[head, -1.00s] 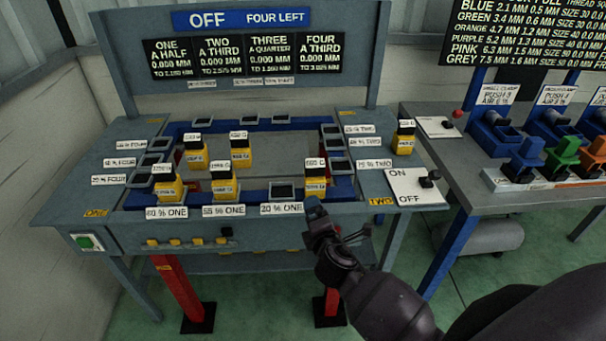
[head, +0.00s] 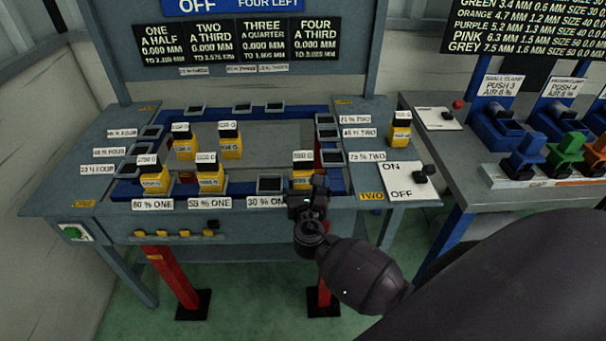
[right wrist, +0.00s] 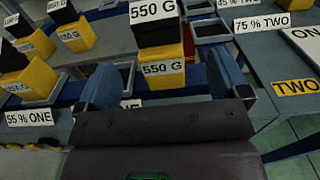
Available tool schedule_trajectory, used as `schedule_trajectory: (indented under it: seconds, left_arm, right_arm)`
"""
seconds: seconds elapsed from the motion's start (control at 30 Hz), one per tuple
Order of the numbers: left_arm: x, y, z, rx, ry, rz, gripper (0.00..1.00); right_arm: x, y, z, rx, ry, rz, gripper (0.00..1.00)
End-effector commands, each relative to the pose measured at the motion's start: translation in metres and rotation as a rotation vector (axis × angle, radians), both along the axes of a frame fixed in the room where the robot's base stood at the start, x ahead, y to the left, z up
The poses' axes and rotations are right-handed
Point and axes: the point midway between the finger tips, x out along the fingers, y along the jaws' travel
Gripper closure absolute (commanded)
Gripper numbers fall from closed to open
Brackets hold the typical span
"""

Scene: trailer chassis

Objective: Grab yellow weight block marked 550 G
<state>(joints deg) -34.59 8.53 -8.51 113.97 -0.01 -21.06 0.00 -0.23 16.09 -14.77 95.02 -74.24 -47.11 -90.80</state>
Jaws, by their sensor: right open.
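The yellow weight block marked 550 G (right wrist: 162,72), with a black top carrying a second 550 G label, stands upright in the right wrist view. In the head view the block (head: 302,180) sits at the front right of the frame on the bench. My right gripper (head: 307,200) is just in front of it and hides its lower part. In the right wrist view the blue fingers of my right gripper (right wrist: 163,80) are open, one on each side of the block; I cannot tell whether they touch it. My left gripper is not in view.
Several other yellow blocks stand on the bench, including one to the left (head: 210,180) and one at the right (head: 400,133). An empty black socket (head: 270,184) lies left of the 550 G block. An ON/OFF switch plate (head: 408,181) is at the right.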

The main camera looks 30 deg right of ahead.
Motion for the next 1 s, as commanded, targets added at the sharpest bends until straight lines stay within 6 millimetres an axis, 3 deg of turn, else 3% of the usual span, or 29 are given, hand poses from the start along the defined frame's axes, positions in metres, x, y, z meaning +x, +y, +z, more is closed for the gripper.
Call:
schedule_trajectory:
  seconds: [0.7,1.0]
  left_arm:
    - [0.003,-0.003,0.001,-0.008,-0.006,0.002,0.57]
    - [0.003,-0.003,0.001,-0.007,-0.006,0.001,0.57]
  right_arm:
    - [0.066,-0.038,-0.003,0.003,-0.002,0.001,0.06]
    - [0.072,-0.041,-0.003,0.005,-0.002,0.002,0.06]
